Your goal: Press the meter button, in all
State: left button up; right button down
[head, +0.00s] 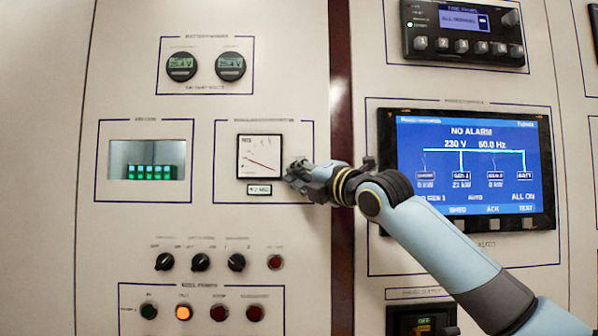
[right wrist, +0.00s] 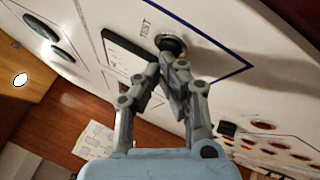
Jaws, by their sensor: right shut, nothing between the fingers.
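The meter (head: 260,150) is a square white dial with a red needle, set in a blue-outlined panel section. A small display (head: 259,190) sits below it. My right gripper (head: 292,174) is at the meter's right edge and hides the button there in the head view. In the right wrist view the round metal-rimmed button (right wrist: 172,43) shows beside the word TEST. The shut, empty fingertips (right wrist: 169,62) of my right gripper are right at the button; I cannot tell whether they touch it. My left gripper is in neither view.
A large blue screen (head: 470,165) reading NO ALARM is behind and right of my right arm. Below the meter are black knobs (head: 200,262), a red button (head: 275,262) and a row of lamps with one lit orange (head: 183,313). A green-lit window (head: 150,172) is to the left.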

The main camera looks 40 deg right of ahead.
jog(key=shift+w+d, duration=0.1)
jog(key=shift+w, duration=0.05)
dwell(0.5)
jog(key=shift+s+a, duration=0.4)
jog(key=shift+s, duration=0.35)
jog(key=s+a, duration=0.1)
jog(key=s, duration=0.1)
jog(key=s+a, duration=0.1)
jog(key=s, duration=0.1)
jog(key=shift+s+a+p, duration=0.1)
jog(key=shift+a+p, duration=0.2)
jog(key=shift+p, duration=0.1)
dwell(0.5)
